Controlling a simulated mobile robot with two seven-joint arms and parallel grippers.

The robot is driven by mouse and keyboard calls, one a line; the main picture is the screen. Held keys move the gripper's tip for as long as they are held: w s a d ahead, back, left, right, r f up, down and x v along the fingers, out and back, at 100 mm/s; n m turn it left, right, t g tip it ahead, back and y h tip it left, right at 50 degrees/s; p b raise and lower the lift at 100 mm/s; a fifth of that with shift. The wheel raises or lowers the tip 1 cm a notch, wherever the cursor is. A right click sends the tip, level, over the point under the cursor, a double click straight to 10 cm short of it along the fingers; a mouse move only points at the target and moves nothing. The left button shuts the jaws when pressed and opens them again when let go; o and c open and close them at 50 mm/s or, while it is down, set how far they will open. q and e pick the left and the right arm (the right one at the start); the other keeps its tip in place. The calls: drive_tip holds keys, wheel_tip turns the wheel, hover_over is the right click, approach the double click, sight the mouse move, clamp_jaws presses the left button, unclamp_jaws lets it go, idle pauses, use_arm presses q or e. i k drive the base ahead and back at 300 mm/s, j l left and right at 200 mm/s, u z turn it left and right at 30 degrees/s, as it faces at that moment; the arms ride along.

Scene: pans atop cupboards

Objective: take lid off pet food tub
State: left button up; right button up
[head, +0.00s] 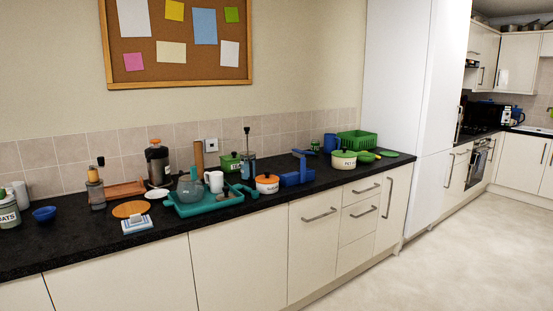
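The lid has a small dark knob and looks seated on top. Another squat tub (267,186), orange and white with a dark knob, stands further left; its lettering is too small to read. Neither of my grippers shows in the head view.
A blue holder (297,178) stands between the two tubs. A green basket (356,141) and a blue cup (330,142) are behind the green tub, and green pans (367,157) sit right of it. A teal tray (205,206) holds dishes. The floor (440,265) in front is clear.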

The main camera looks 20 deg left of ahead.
sight(344, 154)
drive_tip(key=u, duration=0.25)
drive_tip(key=i+l+u, duration=0.3)
drive_tip(key=i+l, duration=2.4)
